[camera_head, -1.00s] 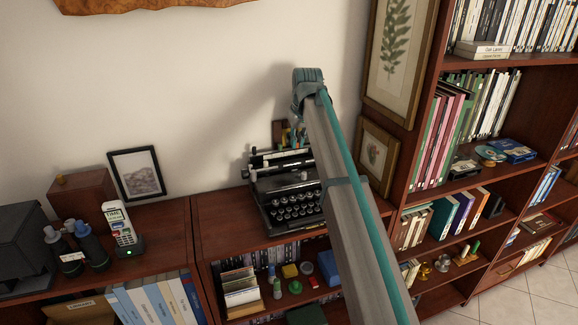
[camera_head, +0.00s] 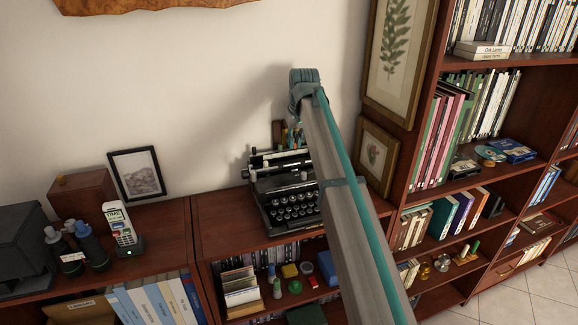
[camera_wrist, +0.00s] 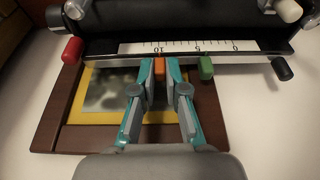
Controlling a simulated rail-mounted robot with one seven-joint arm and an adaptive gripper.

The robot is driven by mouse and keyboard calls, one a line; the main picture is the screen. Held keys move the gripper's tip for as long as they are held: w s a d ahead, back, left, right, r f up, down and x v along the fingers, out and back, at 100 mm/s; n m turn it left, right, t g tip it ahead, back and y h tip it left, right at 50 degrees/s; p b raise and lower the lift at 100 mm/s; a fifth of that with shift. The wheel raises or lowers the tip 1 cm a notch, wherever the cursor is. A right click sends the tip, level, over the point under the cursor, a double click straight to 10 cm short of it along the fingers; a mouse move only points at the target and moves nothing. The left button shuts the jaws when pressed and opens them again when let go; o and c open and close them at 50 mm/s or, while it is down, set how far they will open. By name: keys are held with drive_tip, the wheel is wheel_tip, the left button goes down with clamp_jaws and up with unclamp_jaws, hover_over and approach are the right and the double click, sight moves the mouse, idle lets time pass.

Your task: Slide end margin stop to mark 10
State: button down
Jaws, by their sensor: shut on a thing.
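The black typewriter (camera_head: 262,188) stands on the low wooden cabinet in the head view, partly hidden by my arm. In the wrist view its white scale (camera_wrist: 190,48) carries the marks 10, 5 and 0 from left to right. An orange margin stop (camera_wrist: 159,67) sits on the rail just below mark 10. A green margin stop (camera_wrist: 206,68) sits to its right, near mark 5. My gripper (camera_wrist: 162,70) is shut on the orange stop, one finger on each side. The stop's exact alignment with the mark is hard to tell.
A red knob (camera_wrist: 72,50) and a black knob (camera_wrist: 283,69) flank the rail. A framed picture (camera_wrist: 108,88) shows below the rail in the wrist view. In the head view, a cordless phone (camera_head: 122,230) stands left of the typewriter and a bookcase (camera_head: 412,180) rises at right.

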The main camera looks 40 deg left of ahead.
drive_tip(key=c, duration=1.1)
unclamp_jaws()
drive_tip(key=shift+r, duration=0.1)
drive_tip(key=shift+r+p, duration=1.05)
drive_tip(key=shift+r, duration=1.4)
